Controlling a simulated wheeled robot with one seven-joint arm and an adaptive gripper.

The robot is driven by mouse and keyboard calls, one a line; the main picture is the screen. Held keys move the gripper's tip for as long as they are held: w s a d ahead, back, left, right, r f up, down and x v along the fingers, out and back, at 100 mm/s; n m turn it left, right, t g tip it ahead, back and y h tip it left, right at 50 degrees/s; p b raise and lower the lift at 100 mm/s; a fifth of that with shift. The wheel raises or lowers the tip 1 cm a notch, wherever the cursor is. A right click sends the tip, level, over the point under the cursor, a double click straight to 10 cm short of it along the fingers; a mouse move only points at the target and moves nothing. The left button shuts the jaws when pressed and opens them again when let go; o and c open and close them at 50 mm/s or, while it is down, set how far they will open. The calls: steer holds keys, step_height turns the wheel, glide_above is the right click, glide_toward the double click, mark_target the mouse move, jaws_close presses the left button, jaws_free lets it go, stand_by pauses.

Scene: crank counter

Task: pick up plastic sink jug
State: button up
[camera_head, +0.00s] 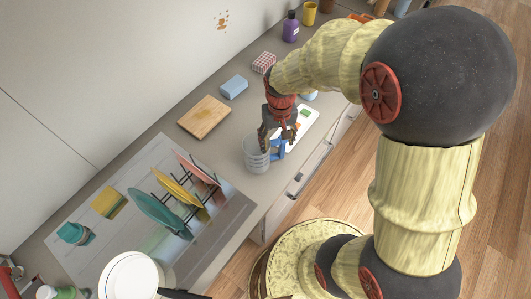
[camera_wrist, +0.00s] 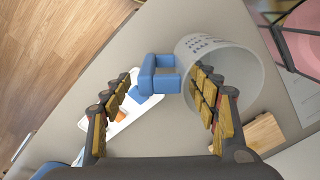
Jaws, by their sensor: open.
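The plastic sink jug (camera_head: 256,161) is a translucent grey cup with a blue handle (camera_head: 277,151). It stands upright on the counter near the front edge, with the handle on its right side. My gripper (camera_head: 278,137) is open and points down just above the jug's handle side. In the wrist view, the blue handle (camera_wrist: 158,76) lies between the two open fingers of my gripper (camera_wrist: 164,90), apart from both. The right finger overlaps the jug body (camera_wrist: 242,72) in the picture. I cannot tell whether that finger is inside the mouth or only above it.
A dish rack with colored plates (camera_head: 179,191) stands left of the jug. A cutting board (camera_head: 204,117), a blue block (camera_head: 234,87) and a purple bottle (camera_head: 290,27) sit farther back. A white tray (camera_head: 306,114) lies close behind my gripper.

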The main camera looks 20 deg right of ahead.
mark_target(276, 154)
step_height(276, 154, down, 7)
steer(key=shift+r+b, duration=0.1)
steer(key=shift+b, duration=0.55)
steer(key=shift+c, duration=1.2)
steer(key=c, duration=1.1)
